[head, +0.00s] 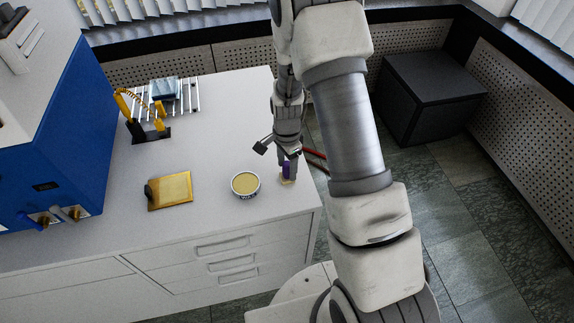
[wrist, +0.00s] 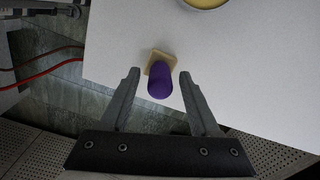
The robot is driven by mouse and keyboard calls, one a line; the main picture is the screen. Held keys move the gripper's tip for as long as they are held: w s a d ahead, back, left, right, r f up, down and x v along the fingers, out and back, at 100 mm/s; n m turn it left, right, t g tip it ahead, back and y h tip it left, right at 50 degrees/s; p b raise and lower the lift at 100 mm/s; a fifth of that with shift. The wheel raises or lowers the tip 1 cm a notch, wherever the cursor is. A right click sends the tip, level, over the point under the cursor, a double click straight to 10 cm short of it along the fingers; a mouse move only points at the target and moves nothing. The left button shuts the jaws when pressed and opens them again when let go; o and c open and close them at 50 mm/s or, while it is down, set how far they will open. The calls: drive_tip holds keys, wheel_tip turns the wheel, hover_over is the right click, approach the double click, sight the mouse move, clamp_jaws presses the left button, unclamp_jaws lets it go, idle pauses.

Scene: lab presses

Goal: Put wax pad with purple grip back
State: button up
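The wax pad with purple grip stands near the right edge of the white counter, its grip (head: 286,171) upward. In the wrist view the purple grip (wrist: 160,82) rises from a small tan pad (wrist: 151,56). My gripper (head: 287,158) is directly above it, pointing down. In the wrist view my gripper's (wrist: 159,76) two fingers are apart, one on each side of the grip, with a visible gap on both sides. A round tin of yellow wax (head: 246,184) stands to the left of the pad; its rim shows in the wrist view (wrist: 207,3).
A yellow block with a dark knob (head: 172,190) lies further left on the counter (head: 225,110). A black stand with yellow tools (head: 150,130) and a slatted rack (head: 180,95) stand behind. A blue machine (head: 50,140) fills the left. Red cables (head: 314,154) hang beyond the right edge.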

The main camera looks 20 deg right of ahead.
wheel_tip(320, 180, up, 13)
drive_tip(key=p, duration=0.1)
wheel_tip(320, 180, up, 15)
drive_tip(key=n+t, duration=0.3)
drive_tip(key=n, duration=0.3)
hover_over(287, 164)
drive_tip(key=s, duration=0.7)
drive_tip(key=s+r+n+t, duration=0.1)
drive_tip(key=s+r+n, duration=0.2)
drive_tip(key=s, duration=0.4)
drive_tip(key=s+r+n+t, duration=0.1)
drive_tip(key=s+r+n, duration=0.3)
drive_tip(key=s, duration=0.3)
drive_tip(key=shift+n+t, duration=0.3)
drive_tip(key=shift+n, duration=0.4)
